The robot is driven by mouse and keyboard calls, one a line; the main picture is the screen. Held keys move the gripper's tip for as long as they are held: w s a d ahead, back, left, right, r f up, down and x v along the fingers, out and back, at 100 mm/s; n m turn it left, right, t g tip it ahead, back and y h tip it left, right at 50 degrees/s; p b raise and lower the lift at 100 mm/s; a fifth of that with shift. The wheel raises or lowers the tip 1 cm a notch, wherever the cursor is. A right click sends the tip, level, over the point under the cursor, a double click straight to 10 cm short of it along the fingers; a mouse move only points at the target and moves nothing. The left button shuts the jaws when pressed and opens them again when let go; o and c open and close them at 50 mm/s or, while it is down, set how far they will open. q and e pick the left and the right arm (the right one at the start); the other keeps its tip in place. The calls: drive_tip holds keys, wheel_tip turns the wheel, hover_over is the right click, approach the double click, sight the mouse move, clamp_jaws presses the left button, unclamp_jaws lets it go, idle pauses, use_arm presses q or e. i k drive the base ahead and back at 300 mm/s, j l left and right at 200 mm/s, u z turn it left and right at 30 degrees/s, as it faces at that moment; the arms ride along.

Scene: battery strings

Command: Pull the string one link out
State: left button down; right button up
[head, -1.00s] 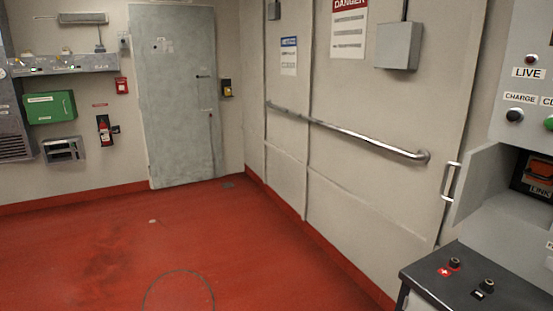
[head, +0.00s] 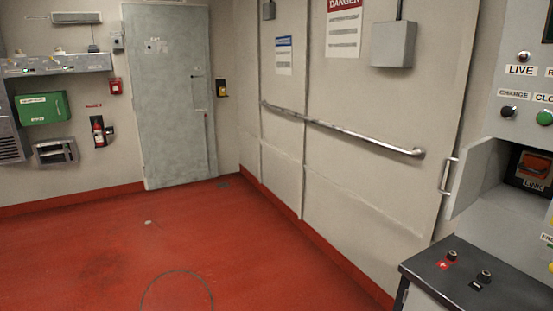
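At the right edge stands a grey cabinet (head: 515,85) with labels LIVE and CHARGE, a dark button under CHARGE and a green button (head: 545,117). In its recess is an orange-red link handle (head: 535,165) with a LINK label (head: 534,184) below it; the frame edge cuts off part of the cabinet. A lever-like door handle (head: 449,175) stands beside the recess. Neither of my grippers is in view.
A dark-topped bench (head: 480,285) with two terminals (head: 451,256) juts out below the cabinet. A metal handrail (head: 340,130) runs along the right wall. The red floor (head: 100,255) is open towards a grey door (head: 168,100).

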sight(538, 167)
drive_tip(key=z, duration=0.75)
drive_tip(key=i+j+z, duration=0.2)
drive_tip(key=z, duration=0.25)
drive_tip(key=i+j+z, duration=0.1)
drive_tip(key=j+z, duration=1.15)
drive_tip(key=j, duration=0.85)
drive_tip(key=k+j+z, duration=0.15)
drive_tip(key=j, duration=0.65)
